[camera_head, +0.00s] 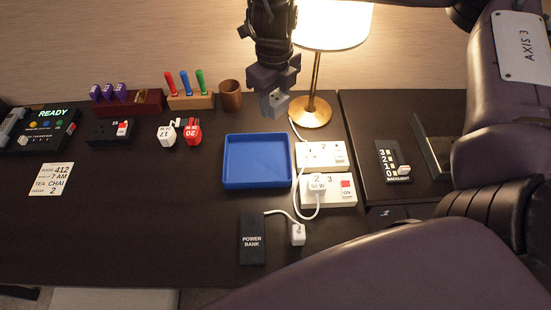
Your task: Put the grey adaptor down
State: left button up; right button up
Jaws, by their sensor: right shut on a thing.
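My right gripper (273,82) comes in at the top middle, pointing down, and is shut on the grey adaptor (274,104). The adaptor is a small light-grey block held between the fingertips. It appears above the far edge of the blue tray (228,182), just left of the lamp's foot; its exact height over the table is hard to tell. The tray looks empty. My left gripper is not in view.
Right of the tray are two white socket strips (310,155) (347,204) with cables. The lamp (317,80) and brown cup (230,98) stand behind. A power bank (252,240) lies in front. White and red adaptors (167,135) (192,133) are left. The front left table is clear.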

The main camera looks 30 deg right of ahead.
notch_tip(320, 180, down, 16)
jog(key=b, duration=0.4)
notch_tip(320, 180, down, 3)
jog(key=shift+f+b, duration=0.15)
jog(key=shift+b, duration=0.6)
jog(key=shift+f, duration=0.3)
jog(key=shift+f, duration=0.2)
jog(key=o, duration=1)
jog(key=shift+r, duration=0.1)
